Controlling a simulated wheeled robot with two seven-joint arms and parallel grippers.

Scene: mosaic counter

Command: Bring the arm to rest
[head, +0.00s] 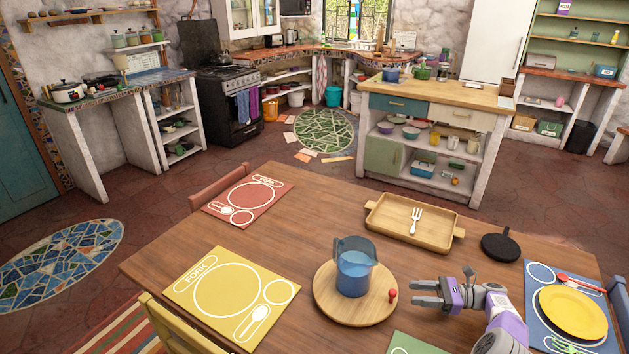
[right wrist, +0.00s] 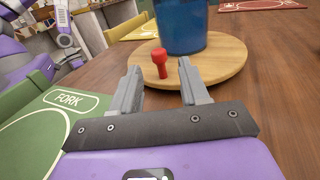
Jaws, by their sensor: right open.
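My right gripper (head: 427,293) is over the table at the lower right in the head view, with its fingers pointing left toward the round wooden board. In the right wrist view its two fingers (right wrist: 161,88) are apart with nothing between them. A red knob (head: 392,295) on the board's edge stands just beyond the fingertips in that view (right wrist: 159,62). My left gripper does not show in the head view. Purple and grey parts of my own body show at the upper left of the right wrist view.
A blue pitcher (head: 354,268) stands on the round board (head: 328,302). A wooden tray (head: 388,228) with a fork, a black trivet (head: 500,247), and a yellow plate (head: 573,312) on a blue mat are nearby. Yellow (head: 187,301), red (head: 270,190) and green (head: 413,344) mats lie around.

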